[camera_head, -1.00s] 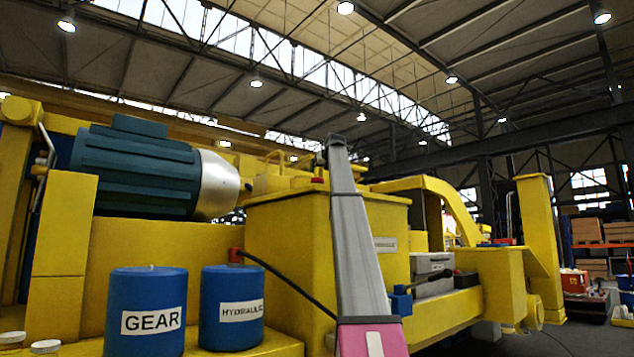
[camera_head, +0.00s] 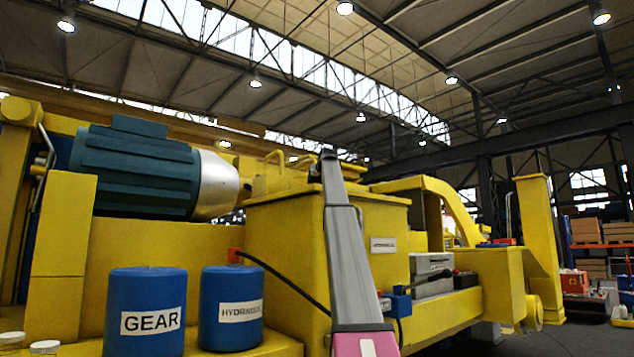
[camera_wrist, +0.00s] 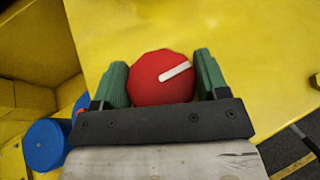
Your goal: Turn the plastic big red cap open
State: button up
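The big red cap (camera_wrist: 160,78) shows in the wrist view on a flat yellow surface, with a white bar mark slanting up to the right. My gripper (camera_wrist: 162,72) has its two green fingers on the left and right sides of the cap. Both fingers lie very close to its rim; whether they press on it cannot be told. In the head view I cannot make out the cap or the fingers; my grey and pink arm stands in front of the yellow tank (camera_head: 285,240).
Two blue canisters, labelled GEAR (camera_head: 146,300) and HYDRAULIC (camera_head: 231,320), stand left of my arm. A teal motor (camera_head: 140,170) lies behind them. A black hose (camera_head: 290,283) runs across the tank front. A grey box (camera_head: 431,275) sits to the right.

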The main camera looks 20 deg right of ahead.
jog(key=shift+n+y, duration=0.4)
jog(key=shift+y, duration=0.1)
jog(key=n+y, duration=0.2)
jog(key=y, duration=0.1)
jog(key=shift+d+n+g, duration=0.15)
jog(key=shift+n+g, duration=0.15)
jog(key=n+y, duration=0.2)
jog(key=n+g+y, duration=0.1)
jog(key=y, duration=0.1)
jog(key=shift+w+n+g, duration=0.1)
jog(key=shift+n+g, duration=0.2)
jog(key=shift+n, duration=0.1)
jog(key=n+g+y, duration=0.3)
jog(key=n, duration=0.1)
jog(key=shift+y, duration=0.4)
jog(key=shift+n+g+y, duration=0.5)
jog(key=shift+n+g, duration=0.6)
jog(key=shift+g, duration=0.2)
jog(key=o, duration=0.9)
